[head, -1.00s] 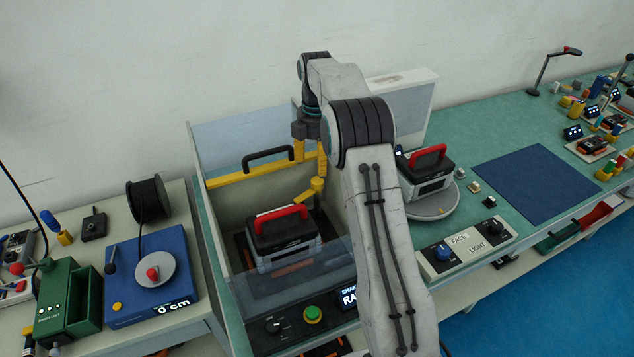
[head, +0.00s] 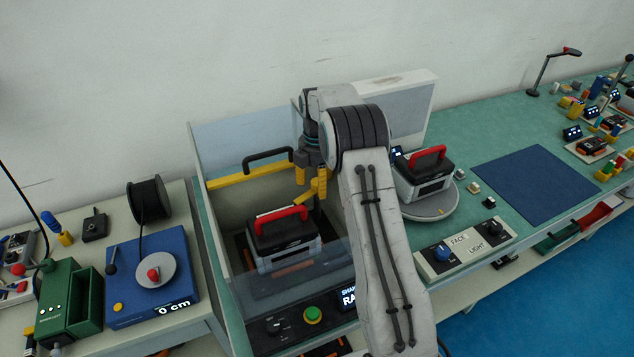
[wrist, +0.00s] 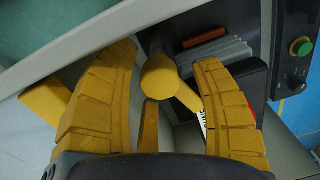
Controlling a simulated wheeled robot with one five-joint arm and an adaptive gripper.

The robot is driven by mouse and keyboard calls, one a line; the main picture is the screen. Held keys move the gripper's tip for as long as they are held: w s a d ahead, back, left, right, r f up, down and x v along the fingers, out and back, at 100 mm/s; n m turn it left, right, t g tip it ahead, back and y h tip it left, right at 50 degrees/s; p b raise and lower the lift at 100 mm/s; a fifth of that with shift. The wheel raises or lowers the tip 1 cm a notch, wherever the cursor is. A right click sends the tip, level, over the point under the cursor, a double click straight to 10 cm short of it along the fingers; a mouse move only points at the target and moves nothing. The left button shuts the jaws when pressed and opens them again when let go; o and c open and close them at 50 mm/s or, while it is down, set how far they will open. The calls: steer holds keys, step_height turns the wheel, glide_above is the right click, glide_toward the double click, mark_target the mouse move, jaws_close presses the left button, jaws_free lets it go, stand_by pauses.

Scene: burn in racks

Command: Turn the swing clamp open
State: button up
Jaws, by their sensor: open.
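The yellow swing clamp (head: 316,190) stands at the back right inside the open-topped shaker bay, beside a black and grey unit with a red handle (head: 284,238). In the wrist view the clamp's round top (wrist: 160,76) shows between my fingers, with its arm slanting to the lower right towards the unit. My gripper (wrist: 168,58) is open, its ridged yellow fingers to either side of the clamp, apart from its round top. In the head view my gripper (head: 309,176) is right at the clamp and my arm partly hides it.
A yellow bar with a black handle (head: 268,158) crosses the back of the bay. Clear panels (head: 238,135) stand around the bay. A green button (head: 312,315) is on its front. Another red-handled unit (head: 424,172) sits on a round plate at the right.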

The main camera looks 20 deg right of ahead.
mark_target(317, 180)
steer(key=shift+c, duration=0.3)
jaws_close()
steer(key=shift+s+f+n, duration=0.1)
steer(key=shift+n, duration=1.5)
steer(key=shift+o, duration=0.3)
jaws_free()
step_height(317, 180, up, 12)
steer(key=shift+w, duration=0.2)
